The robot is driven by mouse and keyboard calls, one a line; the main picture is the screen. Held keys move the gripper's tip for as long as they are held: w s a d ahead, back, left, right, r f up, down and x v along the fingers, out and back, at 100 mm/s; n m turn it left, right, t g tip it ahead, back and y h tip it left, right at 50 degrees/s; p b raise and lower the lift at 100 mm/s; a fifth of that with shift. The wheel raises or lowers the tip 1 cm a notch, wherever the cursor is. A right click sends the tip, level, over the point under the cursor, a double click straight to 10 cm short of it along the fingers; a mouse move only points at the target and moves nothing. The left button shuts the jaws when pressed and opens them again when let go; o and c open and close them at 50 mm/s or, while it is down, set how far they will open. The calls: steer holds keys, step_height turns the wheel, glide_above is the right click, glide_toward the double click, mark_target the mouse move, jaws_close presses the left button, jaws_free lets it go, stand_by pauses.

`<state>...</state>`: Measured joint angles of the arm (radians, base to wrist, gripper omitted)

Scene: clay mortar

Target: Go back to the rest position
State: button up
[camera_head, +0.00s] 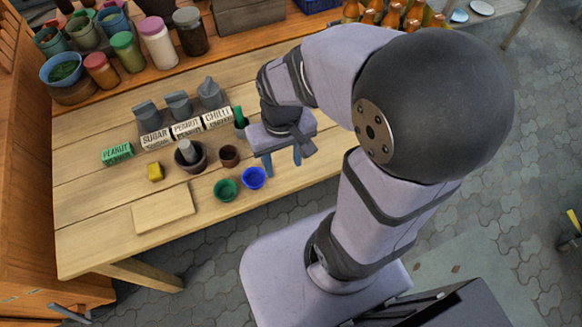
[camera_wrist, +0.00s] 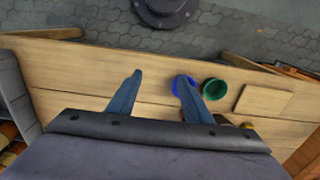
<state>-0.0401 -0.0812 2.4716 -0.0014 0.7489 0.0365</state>
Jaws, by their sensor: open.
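My gripper (camera_head: 282,163) hangs above the right part of the wooden table (camera_head: 90,205), to the right of the blue bowl (camera_head: 254,178). In the wrist view my gripper (camera_wrist: 160,92) shows two blue fingers spread apart with nothing between them. The blue bowl (camera_wrist: 182,84) lies partly behind one finger there. A green bowl (camera_head: 226,189) stands beside the blue one. A dark mortar with a pestle in it (camera_head: 189,155) and a small brown pot (camera_head: 229,156) stand behind the bowls.
Labelled boxes for sugar (camera_head: 155,138), peanut (camera_head: 117,154) and chilli (camera_head: 217,118) stand on the table. Several jars and bowls fill the back shelf. Bottles (camera_head: 390,14) stand at the back right.

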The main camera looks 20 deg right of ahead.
steer(key=shift+s+d+f, duration=0.2)
steer(key=shift+s+d, duration=0.05)
steer(key=shift+s, duration=0.35)
steer(key=shift+s+d+f, duration=0.2)
steer(key=shift+s+d, duration=0.05)
steer(key=shift+s, duration=0.3)
step_height(320, 180, up, 2)
steer(key=shift+r+p, duration=0.15)
steer(key=shift+p, duration=1)
steer(key=shift+o, duration=0.5)
